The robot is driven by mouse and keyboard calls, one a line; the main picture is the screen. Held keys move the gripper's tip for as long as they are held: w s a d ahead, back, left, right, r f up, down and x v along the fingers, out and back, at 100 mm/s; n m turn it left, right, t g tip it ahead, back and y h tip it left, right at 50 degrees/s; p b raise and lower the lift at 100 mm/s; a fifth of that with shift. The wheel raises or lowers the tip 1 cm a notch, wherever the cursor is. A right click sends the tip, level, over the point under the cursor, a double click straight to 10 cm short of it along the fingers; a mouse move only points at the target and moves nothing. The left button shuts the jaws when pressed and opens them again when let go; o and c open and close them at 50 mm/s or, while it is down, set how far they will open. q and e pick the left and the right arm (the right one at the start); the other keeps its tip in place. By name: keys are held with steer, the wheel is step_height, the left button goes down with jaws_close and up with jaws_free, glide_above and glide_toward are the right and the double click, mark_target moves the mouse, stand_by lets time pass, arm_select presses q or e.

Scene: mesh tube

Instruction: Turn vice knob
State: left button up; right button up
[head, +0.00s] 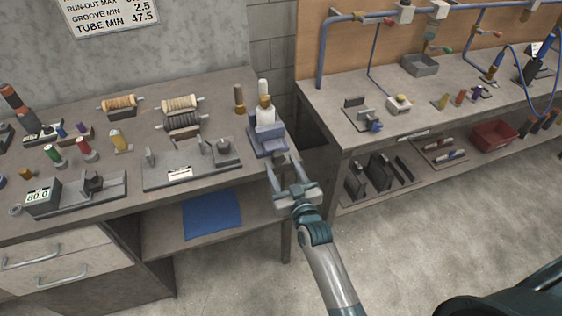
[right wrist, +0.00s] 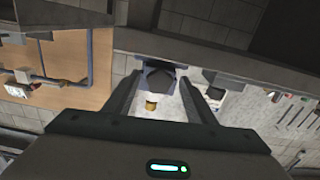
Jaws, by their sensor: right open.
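A blue-grey vice (head: 268,135) stands at the right front corner of the left workbench. Its dark knob (head: 279,158) faces the front edge. My right gripper (head: 284,165) is open, with one finger on each side of the knob. I cannot tell whether the fingers touch it. In the right wrist view, the vice (right wrist: 160,63) shows beyond the fingertips, with the dark knob (right wrist: 158,82) in the gap between my open right gripper (right wrist: 159,78). My left gripper is not in view.
The left workbench (head: 135,205) holds wire spools (head: 180,104), a flat metal fixture (head: 190,165) and several small tools. A second bench (head: 345,135) with blue pipes stands to the right, across a narrow gap. A blue sheet (head: 212,214) lies on the lower shelf.

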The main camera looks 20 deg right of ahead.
steer(key=shift+w, duration=0.55)
steer(key=c, duration=1)
steer(key=shift+a+m+p, duration=0.1)
steer(key=shift+m+p, duration=0.35)
steer(key=shift+m, duration=0.85)
steer(key=shift+c, duration=0.2)
steer(key=m, duration=0.2)
steer(key=shift+m, duration=0.4)
